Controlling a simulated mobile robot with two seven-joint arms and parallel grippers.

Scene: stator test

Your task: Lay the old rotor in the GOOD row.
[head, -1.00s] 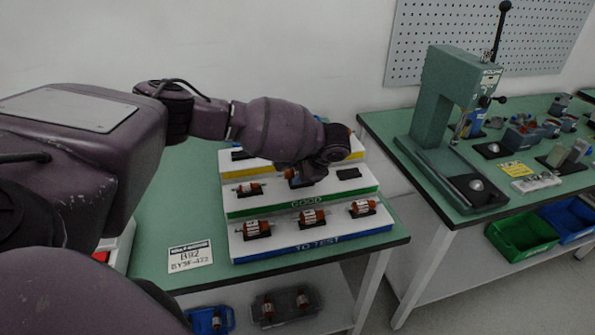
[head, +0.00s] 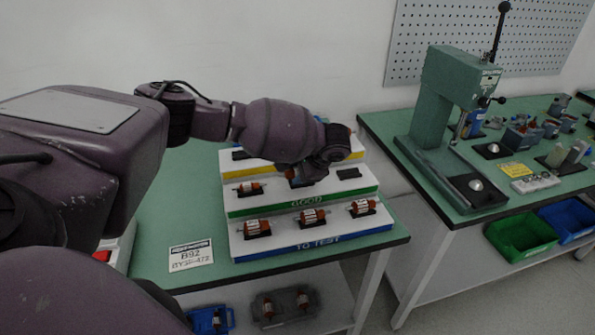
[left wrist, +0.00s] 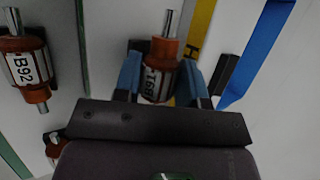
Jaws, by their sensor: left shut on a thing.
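My left gripper (head: 303,178) is over the middle of the GOOD row (head: 307,201), the green-edged middle step of a white rack. My right gripper is not in view.
Several rotors, one in the middle (head: 312,217), lie on the blue-edged TO TEST step; one labelled B92 (left wrist: 28,66) shows in the left wrist view. A yellow-edged step (head: 245,172) is behind. A B92 card (head: 191,256) lies on the table. A green press (head: 450,110) stands right.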

